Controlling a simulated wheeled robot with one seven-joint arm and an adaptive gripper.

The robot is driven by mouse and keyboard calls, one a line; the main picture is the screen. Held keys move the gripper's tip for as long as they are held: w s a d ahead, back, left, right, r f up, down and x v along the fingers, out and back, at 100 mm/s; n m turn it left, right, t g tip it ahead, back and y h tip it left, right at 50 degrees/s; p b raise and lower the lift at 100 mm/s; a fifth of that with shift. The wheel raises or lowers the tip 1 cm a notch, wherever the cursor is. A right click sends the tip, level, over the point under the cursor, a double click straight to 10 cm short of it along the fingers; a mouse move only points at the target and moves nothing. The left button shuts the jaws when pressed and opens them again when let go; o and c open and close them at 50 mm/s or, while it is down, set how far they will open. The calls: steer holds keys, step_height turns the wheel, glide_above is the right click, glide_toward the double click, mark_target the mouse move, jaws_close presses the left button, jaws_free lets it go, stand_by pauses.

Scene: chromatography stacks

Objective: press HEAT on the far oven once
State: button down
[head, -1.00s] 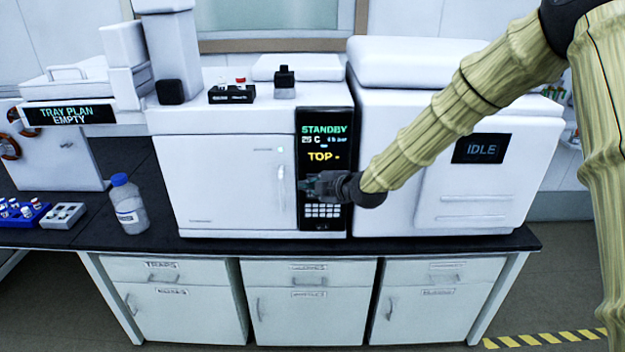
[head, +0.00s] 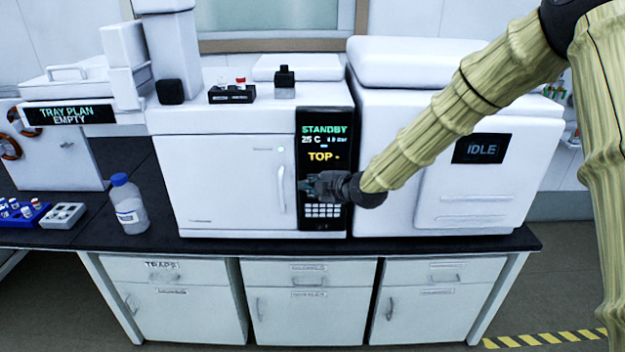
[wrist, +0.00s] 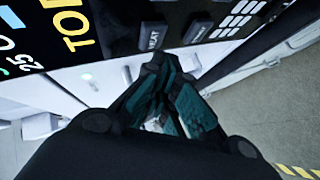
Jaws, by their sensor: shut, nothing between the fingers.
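The white oven (head: 225,180) stands on the bench with a dark control panel (head: 324,125) at its right side. The panel reads STANDBY, 25 C and TOP, with a number keypad (head: 322,211) low down. My gripper (head: 306,186) is shut and empty in front of the panel, between the TOP line and the keypad. In the wrist view, a dark button with a small label that looks like HEAT (wrist: 152,37) lies just beyond the shut fingertips (wrist: 166,66). A second dark button (wrist: 197,28) sits beside it, its label unreadable. I cannot tell whether the fingertips touch the panel.
A white unit with an IDLE screen (head: 481,148) stands right of the oven, behind my arm. A capped bottle (head: 129,206), a blue vial rack (head: 22,214) and a grey block (head: 63,215) are on the left bench. A small vial tray (head: 231,95) sits atop the oven.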

steer(key=shift+w, duration=0.25)
steer(key=shift+w, duration=0.15)
steer(key=shift+w, duration=0.45)
stand_by(1.2)
steer(key=shift+s, duration=0.2)
steer(key=shift+s+b, duration=0.4)
steer(key=shift+s, duration=0.3)
steer(key=s+b, duration=0.1)
steer(key=s, duration=0.4)
stand_by(0.6)
stand_by(0.4)
